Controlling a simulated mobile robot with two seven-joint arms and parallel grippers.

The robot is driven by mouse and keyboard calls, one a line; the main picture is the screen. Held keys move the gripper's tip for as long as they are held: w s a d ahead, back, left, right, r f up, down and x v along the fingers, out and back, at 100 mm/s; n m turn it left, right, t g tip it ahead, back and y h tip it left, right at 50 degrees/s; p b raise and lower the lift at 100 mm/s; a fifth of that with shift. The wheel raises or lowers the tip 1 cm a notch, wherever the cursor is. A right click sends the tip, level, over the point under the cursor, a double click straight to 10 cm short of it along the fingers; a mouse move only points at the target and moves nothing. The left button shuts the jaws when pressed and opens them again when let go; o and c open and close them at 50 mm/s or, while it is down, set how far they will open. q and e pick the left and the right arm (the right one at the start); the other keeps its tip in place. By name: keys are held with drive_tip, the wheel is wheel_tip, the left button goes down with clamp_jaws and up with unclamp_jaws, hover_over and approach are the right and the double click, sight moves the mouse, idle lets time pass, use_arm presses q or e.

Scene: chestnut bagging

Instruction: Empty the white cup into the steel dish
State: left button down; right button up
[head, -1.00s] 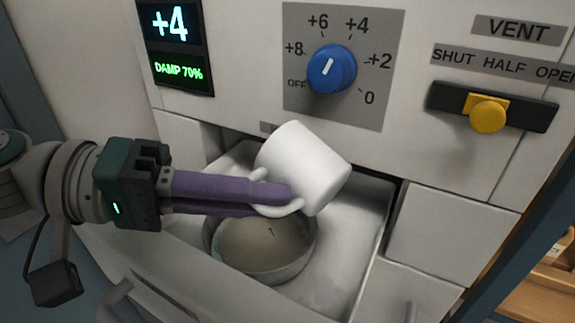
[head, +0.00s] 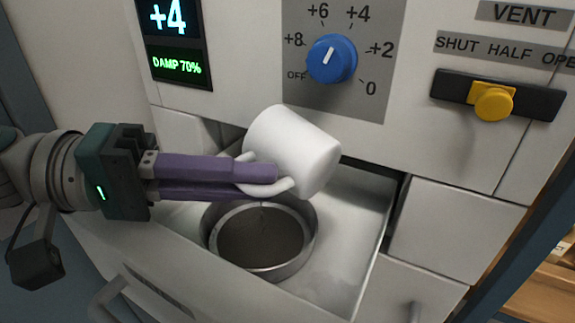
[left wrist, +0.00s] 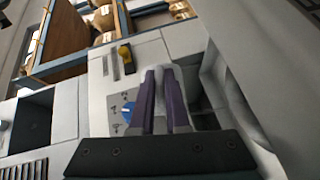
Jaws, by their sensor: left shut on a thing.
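The white cup (head: 291,150) is tilted well over in the head view, above the back of the steel dish (head: 304,258). Its handle is on the near left side, and its mouth and inside are hidden from me. My left gripper (head: 272,177) has long purple fingers shut on the cup at its handle. A thin dark line shows just below the fingers, over the dish; I cannot tell whether it is falling contents. The inside of the dish looks dark brown. In the left wrist view the purple fingers (left wrist: 164,98) show with a pale shape between them. My right gripper is out of view.
The dish stands in an open drawer (head: 345,245) with bare metal to its right. Above are a blue dial (head: 332,59), a yellow vent slider (head: 492,101) and a lit display (head: 174,40). Closed drawer fronts flank the opening.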

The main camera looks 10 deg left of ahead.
use_arm(q)
drive_tip(key=shift+w+a+h+b, duration=0.1)
drive_tip(key=shift+a+h+b, duration=0.1)
drive_tip(key=shift+h+b, duration=0.1)
drive_tip(key=shift+s+r+n+h+b, duration=0.3)
drive_tip(key=shift+n+h+b, duration=0.1)
drive_tip(key=shift+n+b, duration=0.4)
idle(0.4)
drive_tip(key=shift+s+r+n+h, duration=0.1)
drive_tip(key=shift+r+n+h, duration=0.25)
drive_tip(key=shift+r, duration=0.2)
